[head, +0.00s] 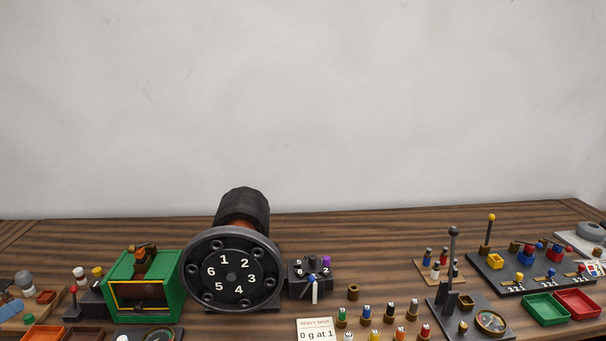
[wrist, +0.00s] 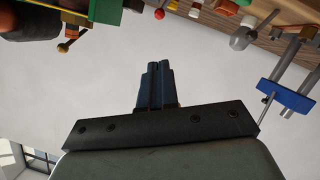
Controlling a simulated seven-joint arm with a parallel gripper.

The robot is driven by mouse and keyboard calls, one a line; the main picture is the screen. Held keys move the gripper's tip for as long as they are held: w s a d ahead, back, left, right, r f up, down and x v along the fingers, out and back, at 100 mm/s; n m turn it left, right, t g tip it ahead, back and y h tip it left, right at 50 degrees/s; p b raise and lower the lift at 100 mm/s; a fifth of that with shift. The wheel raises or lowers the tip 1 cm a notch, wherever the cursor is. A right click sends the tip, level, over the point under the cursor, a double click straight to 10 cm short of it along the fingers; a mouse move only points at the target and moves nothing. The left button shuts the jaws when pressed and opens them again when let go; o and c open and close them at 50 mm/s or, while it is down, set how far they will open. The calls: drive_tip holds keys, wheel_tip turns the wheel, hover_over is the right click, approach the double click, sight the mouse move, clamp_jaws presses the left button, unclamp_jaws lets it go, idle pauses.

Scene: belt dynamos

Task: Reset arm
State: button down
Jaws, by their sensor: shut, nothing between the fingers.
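My gripper (wrist: 158,85) shows in the wrist view with its two dark blue fingers pressed together and nothing between them. It is in free air, with pale wall behind the fingers and the bench things along the top of the picture, apart from it. In the head view neither my arm nor my gripper shows.
A wooden bench (head: 380,225) carries a numbered black wheel (head: 231,271), a green box (head: 175,290), several coloured pegs (head: 366,312), an upright lever (head: 452,260), a green tray (head: 545,309) and a red tray (head: 577,304). The bench's back strip is mostly clear.

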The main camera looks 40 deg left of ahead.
drive_tip(key=s+d+f+n+g+h, duration=0.1)
drive_tip(key=d+f+n+g+h, duration=0.1)
drive_tip(key=d+f+n+g, duration=0.5)
drive_tip(key=s+d+f+n+h, duration=0.1)
drive_tip(key=d+f, duration=0.5)
drive_tip(key=f, duration=0.5)
drive_tip(key=w+d+f+m+g+h, duration=0.4)
drive_tip(key=w+d+f+m+h, duration=0.25)
drive_tip(key=w+d+f, duration=2.35)
drive_tip(key=w+d+f+m+g+h, duration=0.1)
drive_tip(key=w+d+f+m, duration=0.15)
drive_tip(key=d, duration=0.65)
drive_tip(key=w+d+f+m+g+h, duration=0.1)
drive_tip(key=w+d+f, duration=0.25)
drive_tip(key=d, duration=0.55)
drive_tip(key=w+d+f+m+g, duration=0.2)
drive_tip(key=w+d, duration=0.2)
drive_tip(key=d, duration=0.5)
drive_tip(key=s+d+f+m+g+y, duration=0.1)
drive_tip(key=d+m, duration=0.3)
drive_tip(key=d, duration=0.8)
drive_tip(key=s+d+f+m+g+y, duration=0.1)
drive_tip(key=s+d+f+m, duration=0.3)
drive_tip(key=d, duration=0.9)
drive_tip(key=shift+d+m+g, duration=0.25)
drive_tip(key=shift+m+g, duration=0.35)
drive_tip(key=shift+g, duration=0.3)
